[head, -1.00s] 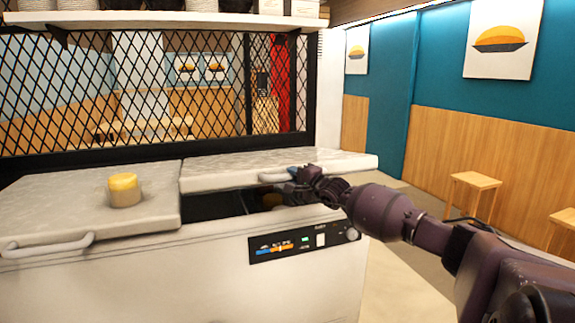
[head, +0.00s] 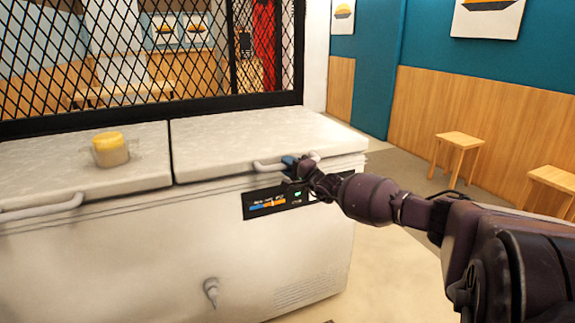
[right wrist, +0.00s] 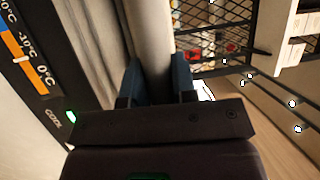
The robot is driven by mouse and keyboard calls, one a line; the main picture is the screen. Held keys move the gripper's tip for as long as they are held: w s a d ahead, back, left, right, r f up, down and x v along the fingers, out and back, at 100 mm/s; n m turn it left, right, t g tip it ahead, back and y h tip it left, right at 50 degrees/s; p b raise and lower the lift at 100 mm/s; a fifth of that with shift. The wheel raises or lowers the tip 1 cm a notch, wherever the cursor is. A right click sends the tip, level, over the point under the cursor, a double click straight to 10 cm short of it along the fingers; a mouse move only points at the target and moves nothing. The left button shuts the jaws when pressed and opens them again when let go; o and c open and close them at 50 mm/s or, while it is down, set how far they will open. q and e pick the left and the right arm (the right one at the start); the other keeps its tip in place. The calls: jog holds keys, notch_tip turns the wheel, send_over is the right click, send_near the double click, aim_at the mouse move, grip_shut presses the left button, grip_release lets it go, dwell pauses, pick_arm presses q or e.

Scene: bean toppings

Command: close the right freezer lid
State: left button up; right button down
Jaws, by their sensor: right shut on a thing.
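The right freezer lid (head: 255,142) lies flat on the white chest freezer (head: 160,262), level with the left lid (head: 50,168), with no opening visible under it. My right gripper (head: 292,163) is at the lid's front handle (head: 266,168). In the right wrist view its two blue fingers (right wrist: 156,82) are shut on the pale handle bar (right wrist: 150,40), one on each side. My left gripper is not in view.
A jar with a yellow top (head: 111,150) stands on the left lid. A black mesh screen (head: 150,55) rises behind the freezer. Wooden stools (head: 457,150) stand at the right by the wall, with open floor between.

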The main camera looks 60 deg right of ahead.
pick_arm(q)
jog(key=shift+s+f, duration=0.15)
pick_arm(e)
jog(key=shift+s+a+f, duration=0.1)
jog(key=shift+f, duration=0.55)
jog(key=c, duration=0.9)
grip_release()
jog(key=shift+f, duration=0.15)
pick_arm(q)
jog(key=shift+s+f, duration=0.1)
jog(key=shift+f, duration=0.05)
pick_arm(e)
jog(key=shift+r, duration=0.3)
jog(key=shift+s+p, duration=0.3)
jog(key=shift+s, duration=0.2)
pick_arm(q)
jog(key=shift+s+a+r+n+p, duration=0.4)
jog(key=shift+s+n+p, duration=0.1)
jog(key=shift+p, duration=0.95)
pick_arm(e)
jog(key=shift+s+a+f, duration=0.2)
jog(key=shift+s+a, duration=0.05)
jog(key=shift+s, duration=1.35)
jog(key=shift+s+a+f, duration=0.2)
jog(key=shift+s+a, duration=0.1)
jog(key=shift+s, duration=1.3)
jog(key=shift+s+a+f, duration=0.2)
jog(key=shift+s+a, duration=0.05)
jog(key=shift+s, duration=1.35)
